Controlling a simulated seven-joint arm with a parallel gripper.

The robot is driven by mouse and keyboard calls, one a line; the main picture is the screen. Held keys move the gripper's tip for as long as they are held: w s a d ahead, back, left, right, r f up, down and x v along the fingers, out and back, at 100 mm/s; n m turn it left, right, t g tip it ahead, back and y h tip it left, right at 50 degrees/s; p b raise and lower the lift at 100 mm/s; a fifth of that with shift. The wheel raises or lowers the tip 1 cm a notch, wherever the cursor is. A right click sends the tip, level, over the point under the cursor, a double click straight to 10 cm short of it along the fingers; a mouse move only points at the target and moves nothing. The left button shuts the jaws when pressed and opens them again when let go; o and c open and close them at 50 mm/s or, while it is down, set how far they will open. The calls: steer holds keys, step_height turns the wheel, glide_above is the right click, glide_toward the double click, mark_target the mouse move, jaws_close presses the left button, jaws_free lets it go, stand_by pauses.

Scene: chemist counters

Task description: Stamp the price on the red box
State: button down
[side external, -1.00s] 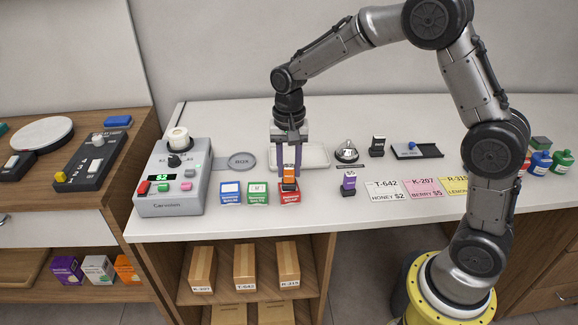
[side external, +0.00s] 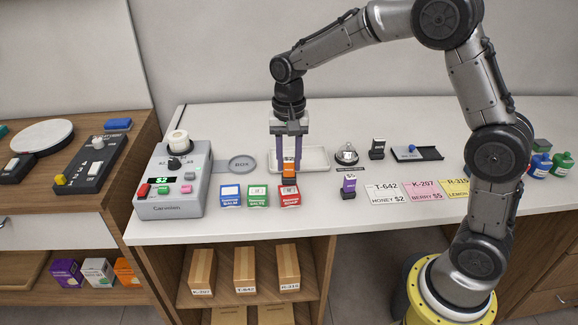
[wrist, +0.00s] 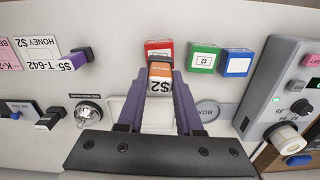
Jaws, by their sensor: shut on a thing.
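The red box (side external: 289,197) stands on the white counter at the right end of a row of three boxes, and in the wrist view the red box (wrist: 159,45) is at the top middle. My gripper (side external: 288,166) is shut on an orange stamp with a black base (side external: 289,170), upright just above and behind the red box. The stamp (wrist: 160,80) shows "$2" in the wrist view and hides part of the box's top. Small dark marks seem to show on its white label, but I cannot read them.
A green box (side external: 258,197) and a blue box (side external: 230,196) stand left of the red one. Behind are a white tray (side external: 318,160) and a bell (side external: 346,154). A grey machine (side external: 172,185) stands left.

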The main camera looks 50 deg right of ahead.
steer(key=shift+r, duration=2.05)
